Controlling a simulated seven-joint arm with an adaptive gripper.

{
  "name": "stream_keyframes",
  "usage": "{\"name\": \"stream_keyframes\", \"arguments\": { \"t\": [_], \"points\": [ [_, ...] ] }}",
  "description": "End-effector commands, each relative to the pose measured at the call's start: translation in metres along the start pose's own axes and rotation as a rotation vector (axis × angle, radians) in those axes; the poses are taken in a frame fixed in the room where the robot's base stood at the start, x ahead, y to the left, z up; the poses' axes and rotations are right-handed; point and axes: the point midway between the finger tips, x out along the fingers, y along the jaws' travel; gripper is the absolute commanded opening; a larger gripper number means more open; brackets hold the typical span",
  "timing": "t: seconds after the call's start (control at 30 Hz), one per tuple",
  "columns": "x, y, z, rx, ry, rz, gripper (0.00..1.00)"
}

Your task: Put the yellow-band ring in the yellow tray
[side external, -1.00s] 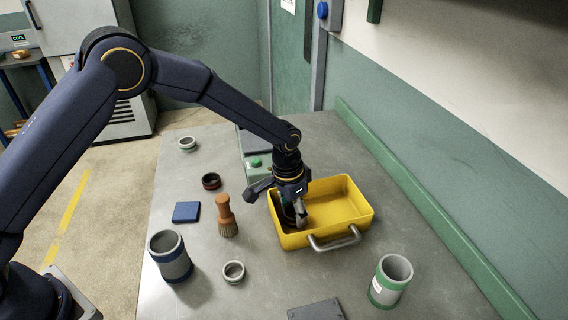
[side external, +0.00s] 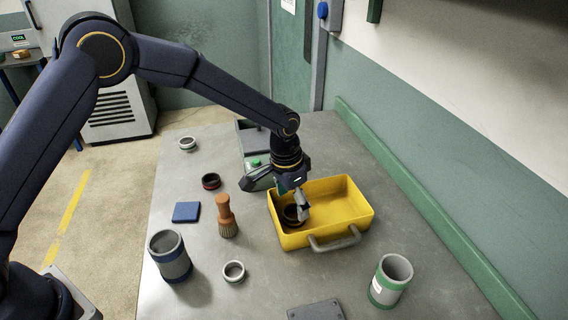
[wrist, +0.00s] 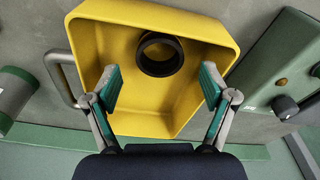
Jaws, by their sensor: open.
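The yellow tray (side external: 345,235) stands on the table, and it also shows in the wrist view (wrist: 82,45). A dark ring (wrist: 160,70) lies inside the tray on its floor, near the left side in the side external view (side external: 287,222). I cannot make out a yellow band on it. My gripper (side external: 300,205) is over the left part of the tray, above the ring. In the wrist view my gripper (wrist: 161,84) has its two fingers wide apart with nothing between them, and the ring is clear of both.
A red-banded ring (side external: 211,181), a pale ring (side external: 233,272) and a grey ring (side external: 187,144) stand left of the tray with a brush (side external: 225,215) and blue pad (side external: 186,212). Blue-banded (side external: 170,258) and green-banded (side external: 390,281) cups stand in front. A grey machine (side external: 252,140) is behind.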

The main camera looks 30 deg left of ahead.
Motion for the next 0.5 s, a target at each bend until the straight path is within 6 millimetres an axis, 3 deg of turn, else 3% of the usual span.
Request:
{"name": "stream_keyframes", "arguments": {
  "t": [0.2, 0.5],
  "points": [
    [-0.052, -0.001, -0.001, -0.001, 0.005, -0.001, 0.84],
    [-0.092, -0.003, 0.003, -0.007, 0.005, -0.002, 0.84]
  ]
}}
